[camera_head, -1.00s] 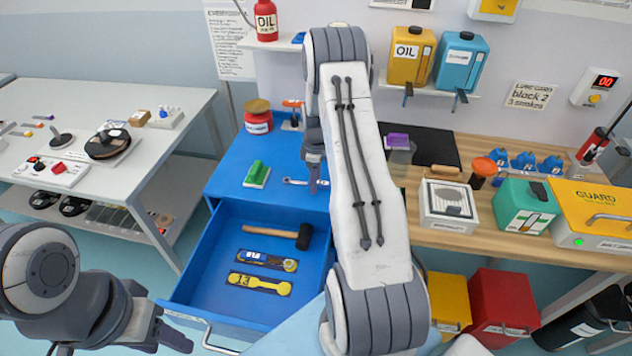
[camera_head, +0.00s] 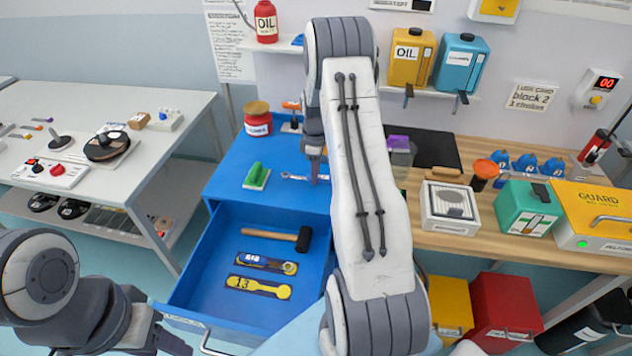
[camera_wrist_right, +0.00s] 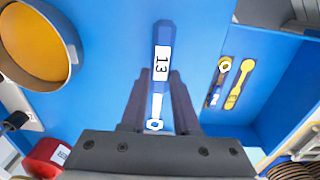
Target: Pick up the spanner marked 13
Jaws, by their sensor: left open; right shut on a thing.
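The spanner marked 13 (camera_wrist_right: 161,55) has a blue handle with a white label and a metal ring end. In the right wrist view it runs between the fingers of my right gripper (camera_wrist_right: 159,105), which is shut on it. In the head view part of the spanner (camera_head: 294,177) shows at my right gripper (camera_head: 315,174), over the blue cabinet top; any gap beneath it is hard to tell. My arm hides the rest. My left gripper (camera_head: 172,341) is open and empty at the lower left, in front of the drawer.
The open blue drawer (camera_head: 205,265) holds a hammer (camera_head: 285,237), a blue-handled spanner (camera_head: 262,262) in a dark holder and a yellow spanner shape marked 13 (camera_head: 262,287).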

